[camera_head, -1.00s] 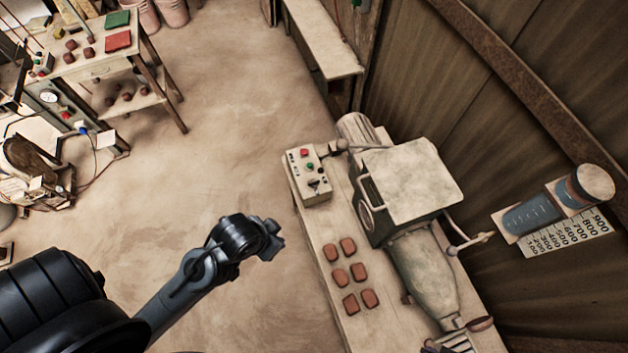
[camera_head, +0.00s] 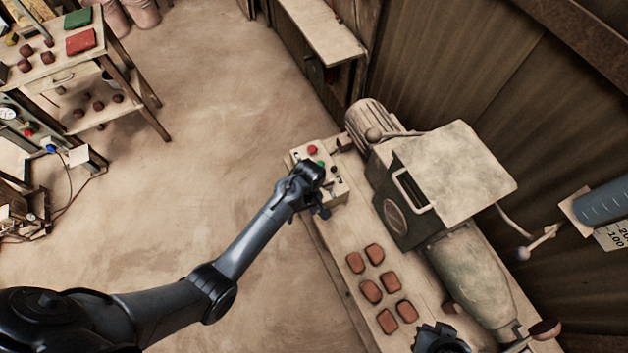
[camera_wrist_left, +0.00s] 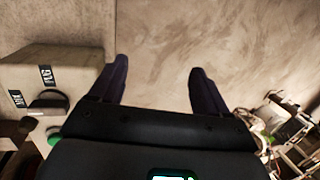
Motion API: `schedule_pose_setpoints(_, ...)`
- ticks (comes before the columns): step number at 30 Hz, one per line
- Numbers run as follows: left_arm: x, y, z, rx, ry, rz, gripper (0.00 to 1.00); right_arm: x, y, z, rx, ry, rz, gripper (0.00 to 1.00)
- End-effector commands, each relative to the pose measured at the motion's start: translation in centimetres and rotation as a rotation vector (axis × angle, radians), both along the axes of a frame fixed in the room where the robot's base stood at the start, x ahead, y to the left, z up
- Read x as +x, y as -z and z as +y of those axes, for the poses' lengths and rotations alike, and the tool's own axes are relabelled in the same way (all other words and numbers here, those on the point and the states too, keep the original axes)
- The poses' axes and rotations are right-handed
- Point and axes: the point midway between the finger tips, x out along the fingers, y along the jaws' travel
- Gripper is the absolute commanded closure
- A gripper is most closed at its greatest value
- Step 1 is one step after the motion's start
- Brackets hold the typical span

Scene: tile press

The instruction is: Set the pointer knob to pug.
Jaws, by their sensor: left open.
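The control box (camera_head: 339,187) sits at the far left corner of the bench, with a red button (camera_head: 312,149) and a green button (camera_head: 320,164) on top. My left gripper (camera_head: 322,208) is over the near side of the box and covers the knob in the head view. In the left wrist view the box (camera_wrist_left: 78,68) lies left of the open, empty fingers (camera_wrist_left: 158,80). The dark pointer knob (camera_wrist_left: 48,104) lies beside a "PUG" label (camera_wrist_left: 46,76) and a second label (camera_wrist_left: 17,98). Its pointing direction is unclear. My right gripper (camera_head: 440,340) is partly cut off at the bottom edge.
A pug mill (camera_head: 450,180) with a pale hopper lid stands right of the box on the bench. Several red clay blocks (camera_head: 370,291) lie nearer on the bench. Open floor (camera_head: 220,110) is left of the bench. A side table (camera_head: 75,75) stands at upper left.

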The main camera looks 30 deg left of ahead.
Motion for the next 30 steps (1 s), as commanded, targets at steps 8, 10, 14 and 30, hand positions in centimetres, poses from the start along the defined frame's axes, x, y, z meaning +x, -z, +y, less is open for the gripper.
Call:
schedule_pose_setpoints(8, 12.3, -4.8, -2.3, -0.032, 0.016, -0.185, 0.23, 0.0, 5.5, -0.1, -0.002, 0.001, -0.001, 1.0)
schedule_pose_setpoints(10, 13.8, -6.2, -2.5, -0.035, 0.018, -0.219, 0.23, 0.0, 5.9, -0.1, -0.004, 0.0, -0.002, 1.0)
schedule_pose_setpoints(14, 15.2, -7.3, -2.5, -0.035, 0.02, -0.25, 0.23, 0.0, 6.2, -0.4, -0.011, -0.004, -0.003, 1.0)
schedule_pose_setpoints(30, 15.3, -0.1, -2.4, -0.032, 0.02, -0.254, 0.23, 0.0, 7.0, -0.2, -0.005, 0.0, -0.004, 1.0)
